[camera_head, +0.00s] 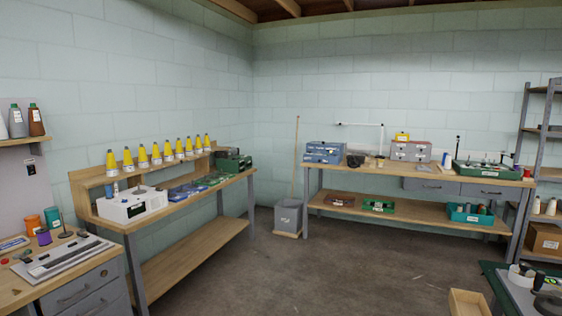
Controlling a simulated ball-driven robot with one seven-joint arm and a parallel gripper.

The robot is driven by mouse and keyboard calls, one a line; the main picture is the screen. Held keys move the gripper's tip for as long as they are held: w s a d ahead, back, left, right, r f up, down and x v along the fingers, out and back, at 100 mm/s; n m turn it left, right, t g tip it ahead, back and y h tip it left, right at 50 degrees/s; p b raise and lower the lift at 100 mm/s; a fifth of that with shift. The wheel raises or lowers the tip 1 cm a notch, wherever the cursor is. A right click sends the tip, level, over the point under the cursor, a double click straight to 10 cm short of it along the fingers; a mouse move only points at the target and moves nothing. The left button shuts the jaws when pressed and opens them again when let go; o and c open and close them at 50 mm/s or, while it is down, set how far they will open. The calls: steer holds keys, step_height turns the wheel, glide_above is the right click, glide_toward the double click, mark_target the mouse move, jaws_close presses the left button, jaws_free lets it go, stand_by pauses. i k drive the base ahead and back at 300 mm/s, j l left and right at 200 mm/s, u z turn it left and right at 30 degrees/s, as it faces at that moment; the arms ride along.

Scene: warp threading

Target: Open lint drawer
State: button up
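Several grey drawers are in view, and I cannot read any label marking one as the lint drawer. Under the back bench hang a grey drawer (431,187) and, to its right, another grey drawer with a handle (486,191); both look shut. At the lower left, a grey desk drawer (78,291) with a bar handle also looks shut. My gripper is not in view.
The concrete floor (310,265) is clear in the middle. A grey bin (288,218) with a broom stands in the corner. A long wooden bench (200,240) with yellow cones runs along the left wall. An open wooden box (467,302) and a shelf rack stand at right.

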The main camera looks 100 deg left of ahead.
mark_target(314, 160)
steer(key=u, duration=2.7)
steer(key=i+u, duration=0.1)
steer(key=i, duration=4.5)
steer(key=i+z, duration=0.1)
steer(key=i, duration=0.45)
steer(key=i+j+z, duration=0.1)
steer(key=i, duration=0.5)
steer(key=i+j+z, duration=0.1)
steer(key=i, duration=0.45)
